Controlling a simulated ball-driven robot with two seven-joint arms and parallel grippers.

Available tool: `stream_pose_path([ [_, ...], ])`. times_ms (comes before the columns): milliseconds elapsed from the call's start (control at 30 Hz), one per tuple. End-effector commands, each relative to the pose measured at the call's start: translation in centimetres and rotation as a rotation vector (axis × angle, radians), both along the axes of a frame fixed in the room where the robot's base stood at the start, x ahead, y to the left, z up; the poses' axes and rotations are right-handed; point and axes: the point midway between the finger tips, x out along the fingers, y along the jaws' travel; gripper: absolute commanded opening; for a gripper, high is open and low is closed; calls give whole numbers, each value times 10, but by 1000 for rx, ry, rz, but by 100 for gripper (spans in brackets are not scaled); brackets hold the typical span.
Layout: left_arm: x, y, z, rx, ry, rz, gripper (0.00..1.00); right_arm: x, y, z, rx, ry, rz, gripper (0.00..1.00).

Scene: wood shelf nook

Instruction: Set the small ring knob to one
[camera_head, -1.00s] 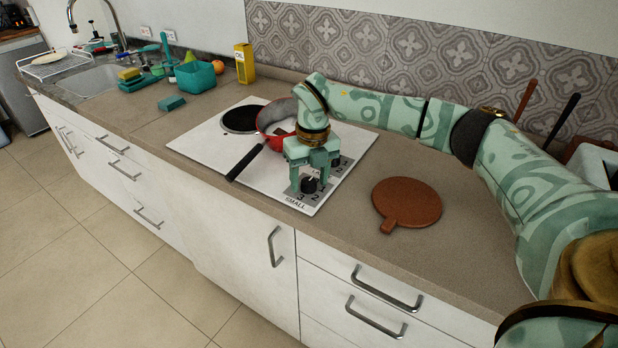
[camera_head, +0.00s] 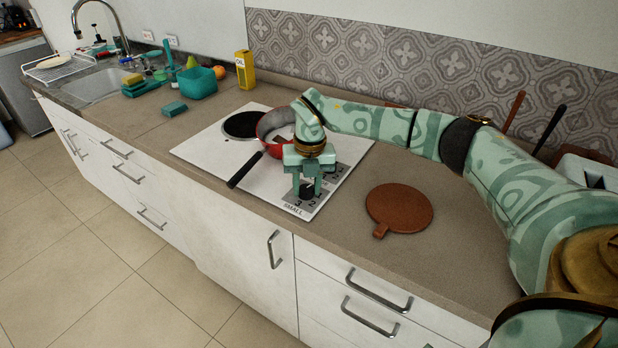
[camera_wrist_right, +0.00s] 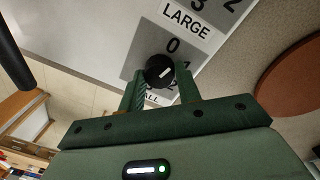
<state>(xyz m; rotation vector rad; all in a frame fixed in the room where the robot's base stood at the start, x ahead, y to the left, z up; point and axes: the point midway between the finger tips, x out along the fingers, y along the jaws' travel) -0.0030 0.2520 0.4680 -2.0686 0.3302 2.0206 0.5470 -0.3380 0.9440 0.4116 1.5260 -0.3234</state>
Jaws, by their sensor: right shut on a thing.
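The small ring knob (camera_wrist_right: 159,69) is black and round with a white mark, on a grey dial plate labelled SMALL at the front corner of the white cooktop (camera_head: 207,151). In the right wrist view its mark slants up and right, roughly toward the 1; the exact setting is hard to tell. My right gripper (camera_head: 307,190) points down and is shut on this knob, a finger on each side; its fingers also show in the right wrist view (camera_wrist_right: 159,82). The fingers hide part of the dial numbers. My left gripper is not in view.
A red pan (camera_head: 271,149) with a black handle stands on the cooktop, close to my right wrist. The plate labelled LARGE (camera_wrist_right: 186,17) lies just behind. A round brown board (camera_head: 399,207) lies to the right. A teal bin (camera_head: 196,82) and an oil carton (camera_head: 245,70) stand farther left.

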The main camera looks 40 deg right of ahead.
Motion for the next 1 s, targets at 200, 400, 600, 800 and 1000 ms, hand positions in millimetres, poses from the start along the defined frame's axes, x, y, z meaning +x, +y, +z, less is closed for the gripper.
stream_pose_path([
  [200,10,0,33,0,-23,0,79,-1,0,8,1,-3,-205,11],
  [400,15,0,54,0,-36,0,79,0,1,7,-1,-3,-391,11],
  [600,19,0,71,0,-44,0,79,0,1,6,1,-3,-553,11],
  [800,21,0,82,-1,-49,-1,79,0,1,4,1,-3,-672,11],
  [1000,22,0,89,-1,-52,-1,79,0,1,3,0,-3,-743,11],
])
